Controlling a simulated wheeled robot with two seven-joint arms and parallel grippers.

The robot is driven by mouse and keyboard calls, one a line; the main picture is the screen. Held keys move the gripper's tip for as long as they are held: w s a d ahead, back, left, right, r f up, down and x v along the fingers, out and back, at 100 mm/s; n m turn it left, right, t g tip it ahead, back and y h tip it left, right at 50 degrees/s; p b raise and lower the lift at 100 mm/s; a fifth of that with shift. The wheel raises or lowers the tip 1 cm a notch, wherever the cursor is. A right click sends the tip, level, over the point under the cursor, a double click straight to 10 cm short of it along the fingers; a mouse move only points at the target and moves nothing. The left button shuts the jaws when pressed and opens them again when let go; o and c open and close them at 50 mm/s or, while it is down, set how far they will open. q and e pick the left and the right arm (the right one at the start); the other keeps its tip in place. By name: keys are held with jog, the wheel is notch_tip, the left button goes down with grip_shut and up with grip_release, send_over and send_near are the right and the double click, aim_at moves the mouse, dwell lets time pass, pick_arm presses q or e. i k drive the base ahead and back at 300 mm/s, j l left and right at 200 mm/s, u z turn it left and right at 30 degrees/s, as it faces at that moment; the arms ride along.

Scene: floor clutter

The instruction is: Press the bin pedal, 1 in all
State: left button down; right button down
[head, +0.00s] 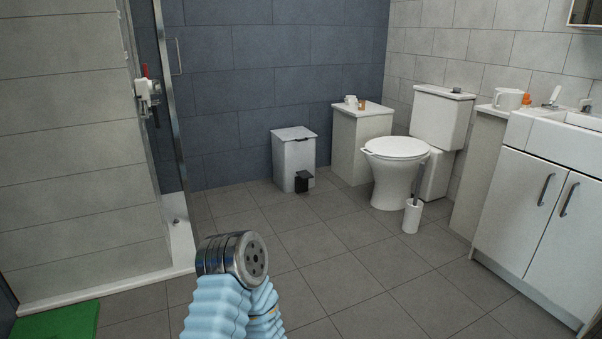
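The white pedal bin (294,155) stands upright on the floor against the dark blue tiled wall, near the middle of the head view. Its flat lid (293,133) looks shut. The black pedal (303,182) sticks out low at the bin's front. Neither of my grippers shows; only a blue-sleeved part of my own arm with a metal joint is in the lower middle, well in front of the bin.
A toilet (395,165), a toilet brush holder (412,215) and a low cabinet (361,145) stand right of the bin. A vanity (535,200) is at far right, a shower partition (75,150) and green mat (57,322) at left. The tiled floor before the bin is clear.

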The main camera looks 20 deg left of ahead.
aim_at(304, 174)
jog(key=i+j+z, duration=0.1)
jog(key=i+j, duration=0.4)
jog(key=i+j+z, duration=0.1)
jog(key=i+j, duration=0.4)
jog(key=i+j+z, duration=0.1)
jog(key=i+j, duration=0.5)
jog(key=i+j+z, duration=0.1)
jog(key=i+j, duration=0.35)
jog(key=j, duration=0.15)
jog(key=i+j, duration=0.5)
jog(key=j, duration=0.15)
jog(key=i+j, duration=0.15)
jog(key=j, duration=0.2)
jog(key=i+j+z, duration=0.1)
jog(key=j, duration=0.25)
jog(key=i+j, duration=0.2)
jog(key=j, duration=0.15)
jog(key=i+j+z, duration=0.1)
jog(key=j, duration=0.3)
jog(key=i+j, duration=0.15)
jog(key=j, duration=0.2)
jog(key=i+j+z, duration=0.1)
jog(key=j, duration=0.3)
jog(key=i+j, duration=0.4)
jog(key=i, duration=0.05)
